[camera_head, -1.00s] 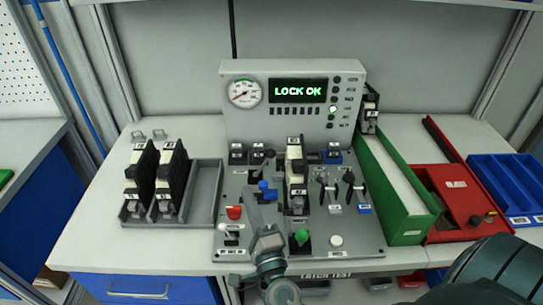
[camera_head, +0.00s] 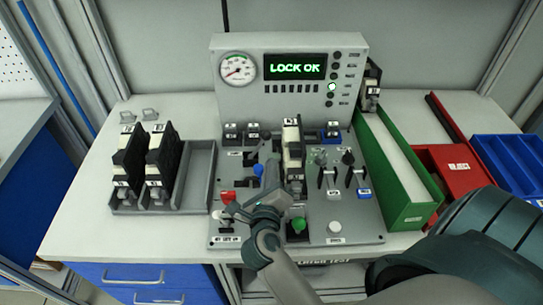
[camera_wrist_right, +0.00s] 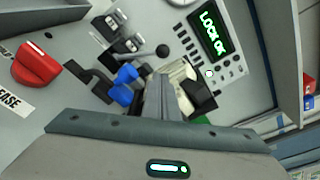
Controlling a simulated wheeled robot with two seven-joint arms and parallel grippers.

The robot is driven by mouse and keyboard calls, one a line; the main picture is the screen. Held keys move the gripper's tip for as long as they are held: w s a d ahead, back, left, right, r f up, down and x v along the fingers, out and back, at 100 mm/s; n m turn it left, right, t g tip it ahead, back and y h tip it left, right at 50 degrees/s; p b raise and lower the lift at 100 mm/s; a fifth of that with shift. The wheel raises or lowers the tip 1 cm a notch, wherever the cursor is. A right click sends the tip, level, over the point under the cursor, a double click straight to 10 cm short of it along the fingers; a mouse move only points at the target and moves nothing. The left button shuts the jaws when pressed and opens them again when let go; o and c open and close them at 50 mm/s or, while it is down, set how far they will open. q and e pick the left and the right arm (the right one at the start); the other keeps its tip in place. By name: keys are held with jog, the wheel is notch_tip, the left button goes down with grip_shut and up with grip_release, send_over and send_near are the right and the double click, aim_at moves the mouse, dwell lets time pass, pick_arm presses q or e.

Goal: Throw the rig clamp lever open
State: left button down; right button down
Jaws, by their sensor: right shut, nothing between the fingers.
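The test rig (camera_head: 345,215) carries a black-and-cream module (camera_head: 292,140) standing upright in its middle. A blue-handled lever (camera_head: 258,170) is just left of the module, partly hidden by my right gripper (camera_head: 270,172). In the right wrist view the blue handle (camera_wrist_right: 125,84) is just left of my fingers (camera_wrist_right: 162,100), with the module (camera_wrist_right: 198,90) close on their right. A black ball knob on a rod (camera_wrist_right: 162,51) lies beyond the fingertips. No label marks which is the clamp lever. My right gripper is shut and empty; contact with the blue handle cannot be told.
The display (camera_head: 295,67) reads LOCK OK, with a green lamp lit. A red knob (camera_head: 228,197), a green knob (camera_head: 298,225) and two black levers (camera_head: 348,160) surround the module. Two modules stand in a grey tray (camera_head: 200,175). A green bin (camera_head: 410,215) is at right.

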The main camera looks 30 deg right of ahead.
aim_at(259, 146)
jog(key=p+x, duration=0.2)
jog(key=x, duration=0.6)
jog(key=shift+w+d+p, duration=0.15)
jog(key=shift+w+p, duration=0.05)
jog(key=shift+p, duration=0.1)
jog(key=shift+w+d, duration=0.35)
jog(key=shift+w, duration=0.1)
jog(key=shift+w, duration=0.2)
